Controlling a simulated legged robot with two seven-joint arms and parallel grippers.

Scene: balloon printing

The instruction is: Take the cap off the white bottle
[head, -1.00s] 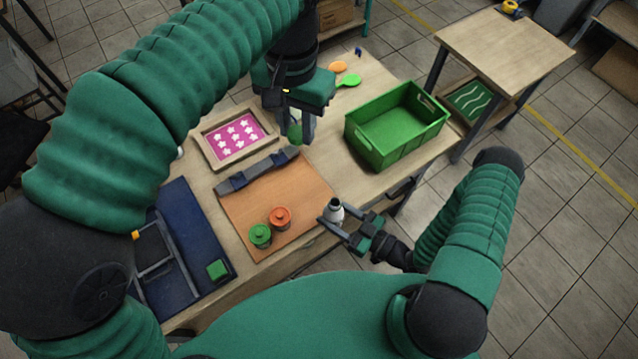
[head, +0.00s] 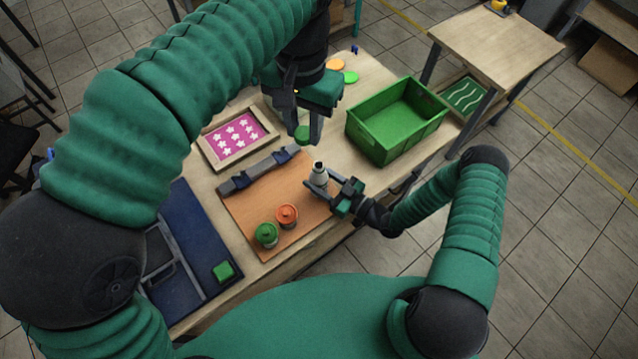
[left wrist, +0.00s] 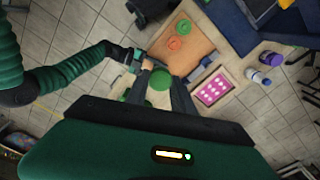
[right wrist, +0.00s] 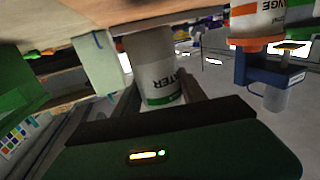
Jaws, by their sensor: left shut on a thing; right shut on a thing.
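The white bottle (head: 319,178) is upright in the head view, with a dark top; I cannot tell whether that is a cap or a bare neck. My right gripper (head: 331,190) is shut around its body. In the right wrist view the bottle (right wrist: 165,75) shows dark lettering and a green band. My left gripper (head: 305,134) points down, higher and behind the bottle, shut on a small round green piece (head: 302,134). That piece (left wrist: 159,80) also shows between the fingers in the left wrist view. It is apart from the bottle in the head view.
A brown board (head: 270,200) carries green (head: 266,234) and orange (head: 287,216) jars. A grey-blue bar (head: 262,172) lies along its back edge. A framed pink star print (head: 236,137) is behind.

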